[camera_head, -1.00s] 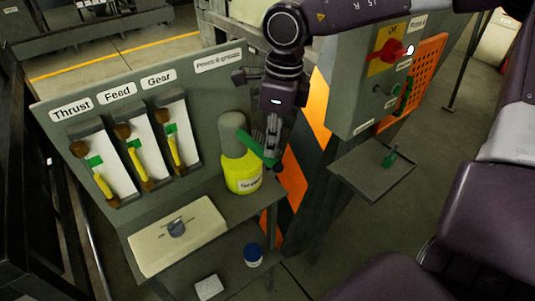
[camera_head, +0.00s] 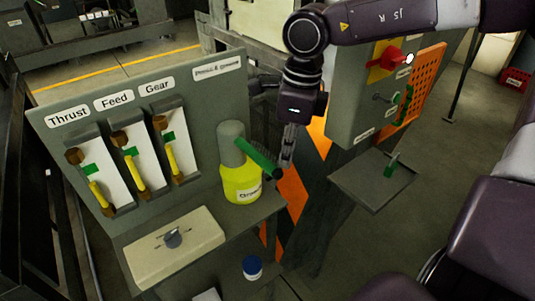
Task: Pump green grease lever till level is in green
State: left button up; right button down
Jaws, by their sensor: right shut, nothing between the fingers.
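The green grease lever (camera_head: 258,157) slants down to the right from the grey top of the yellow grease pump (camera_head: 241,184). My right gripper (camera_head: 282,165) hangs pointing down at the lever's outer end, shut and empty. It is close beside the lever; I cannot tell whether they touch. The Thrust gauge (camera_head: 95,173), Feed gauge (camera_head: 134,155) and Gear gauge (camera_head: 174,144) stand on the grey panel. Each has a green mark with a yellow column reaching up near or just below it. My left gripper is out of view.
A blue-capped jar (camera_head: 252,267) stands lower down. An orange-striped post and a grey control box with a red switch (camera_head: 391,58) stand right. A small grey tray (camera_head: 373,181) juts out.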

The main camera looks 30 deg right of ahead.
jog(key=shift+w, duration=0.1)
notch_tip(320, 180, up, 12)
jog(key=s, duration=0.1)
jog(key=shift+d, duration=0.4)
jog(key=shift+f, duration=0.1)
dwell(0.7)
